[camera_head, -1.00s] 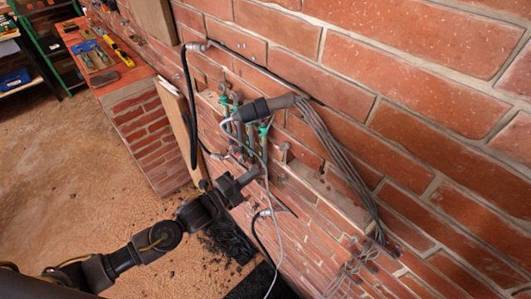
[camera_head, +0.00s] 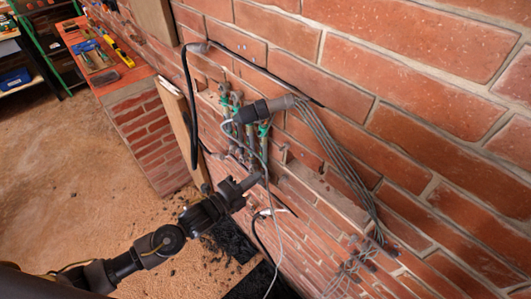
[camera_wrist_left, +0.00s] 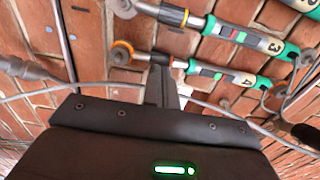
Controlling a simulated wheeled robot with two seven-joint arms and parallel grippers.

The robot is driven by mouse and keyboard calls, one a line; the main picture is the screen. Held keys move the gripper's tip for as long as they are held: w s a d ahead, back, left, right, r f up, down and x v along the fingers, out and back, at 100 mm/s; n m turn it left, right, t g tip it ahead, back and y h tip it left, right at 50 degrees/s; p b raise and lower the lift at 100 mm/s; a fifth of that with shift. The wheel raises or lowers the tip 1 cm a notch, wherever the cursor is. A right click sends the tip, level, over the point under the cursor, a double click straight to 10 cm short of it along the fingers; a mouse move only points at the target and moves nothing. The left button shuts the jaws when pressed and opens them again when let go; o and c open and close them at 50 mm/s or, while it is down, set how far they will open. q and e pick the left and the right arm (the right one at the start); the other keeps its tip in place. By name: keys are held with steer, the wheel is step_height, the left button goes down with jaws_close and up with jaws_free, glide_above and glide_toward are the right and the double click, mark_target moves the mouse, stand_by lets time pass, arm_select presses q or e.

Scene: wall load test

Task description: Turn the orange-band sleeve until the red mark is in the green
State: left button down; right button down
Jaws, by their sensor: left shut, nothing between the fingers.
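Green-handled wrench-like tools hang on the brick wall; in the head view their green parts (camera_head: 264,130) show small beside a grey cable. In the left wrist view, the tool numbered 3 (camera_wrist_left: 262,42) has an orange-yellow band (camera_wrist_left: 185,17) and a window with red beside green (camera_wrist_left: 238,36). The tool numbered 4 (camera_wrist_left: 245,78) below has an orange ring end (camera_wrist_left: 122,52) and a similar red and green window (camera_wrist_left: 210,74). I cannot tell exactly how the marks line up. My left gripper (camera_head: 252,181), also in the wrist view (camera_wrist_left: 160,75), is shut and empty, just below tool 4's shaft.
A thin grey cable (camera_head: 266,172) hangs close by my left gripper. A dark cylinder (camera_head: 265,108) with a cable bundle (camera_head: 343,160) sticks out above. A black hose (camera_head: 190,110) and a board edge (camera_head: 178,115) lie left. A brick bench (camera_head: 105,72) holds tools.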

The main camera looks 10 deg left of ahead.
arm_select(q)
steer(key=shift+w+d, duration=0.25)
steer(key=shift+w, duration=0.05)
stand_by(0.7)
steer(key=shift+w+a, duration=0.45)
steer(key=shift+a, duration=0.1)
stand_by(0.4)
steer(key=shift+s+a, duration=0.15)
stand_by(0.3)
steer(key=shift+s+a, duration=0.15)
steer(key=shift+s, duration=0.1)
steer(key=shift+s, duration=0.1)
stand_by(0.3)
steer(key=shift+s+d+p, duration=0.25)
steer(key=shift+d+p, duration=0.05)
steer(key=shift+d, duration=0.3)
steer(key=shift+w+d, duration=0.25)
steer(key=shift+w, duration=0.05)
stand_by(0.5)
steer(key=shift+w+a, duration=0.5)
steer(key=shift+a, duration=0.05)
stand_by(0.3)
steer(key=shift+s, duration=0.15)
stand_by(0.3)
